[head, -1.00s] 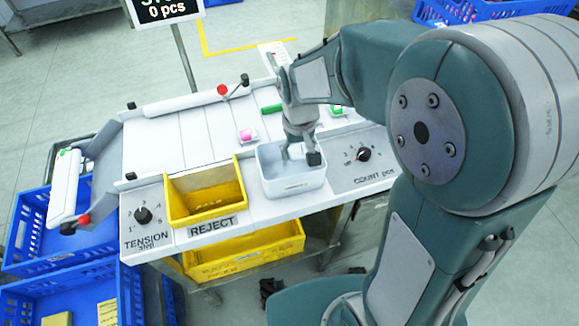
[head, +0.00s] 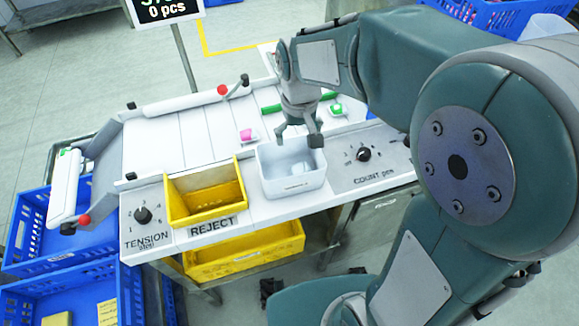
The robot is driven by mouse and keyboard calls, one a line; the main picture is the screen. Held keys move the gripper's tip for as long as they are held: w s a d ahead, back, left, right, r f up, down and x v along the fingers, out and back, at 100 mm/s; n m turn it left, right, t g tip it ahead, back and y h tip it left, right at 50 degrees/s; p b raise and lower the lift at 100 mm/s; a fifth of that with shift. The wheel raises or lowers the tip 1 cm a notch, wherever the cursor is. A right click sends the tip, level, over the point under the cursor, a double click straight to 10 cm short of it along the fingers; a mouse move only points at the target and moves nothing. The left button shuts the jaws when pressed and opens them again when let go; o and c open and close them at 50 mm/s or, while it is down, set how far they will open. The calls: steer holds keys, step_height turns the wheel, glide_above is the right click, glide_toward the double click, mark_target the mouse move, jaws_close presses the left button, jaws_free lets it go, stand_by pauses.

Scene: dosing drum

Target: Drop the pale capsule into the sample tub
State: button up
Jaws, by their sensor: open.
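The sample tub (head: 290,188) is a white open box on the worktop, right of the yellow reject bin. A small pale thing (head: 300,168), apparently the pale capsule, lies inside it near the back right; it is small and low in contrast. My gripper (head: 298,139) hangs above the tub's back rim with its fingers spread. It is open and nothing shows between the fingers.
The yellow reject bin (head: 205,196) stands left of the tub. Dials flank the bins, and blue crates (head: 60,280) stand lower left.

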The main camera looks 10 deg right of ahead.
step_height(320, 180, up, 7)
stand_by(1.1)
steer(key=s+d+r+m+t, duration=0.1)
steer(key=s+d+t, duration=0.1)
steer(key=s+d, duration=0.2)
steer(key=s+d+r+m+t, duration=0.1)
steer(key=s+d+t, duration=0.2)
steer(key=s, duration=0.7)
steer(key=shift+s+d+r+t, duration=0.25)
steer(key=shift+d+t, duration=0.05)
steer(key=shift+d, duration=0.25)
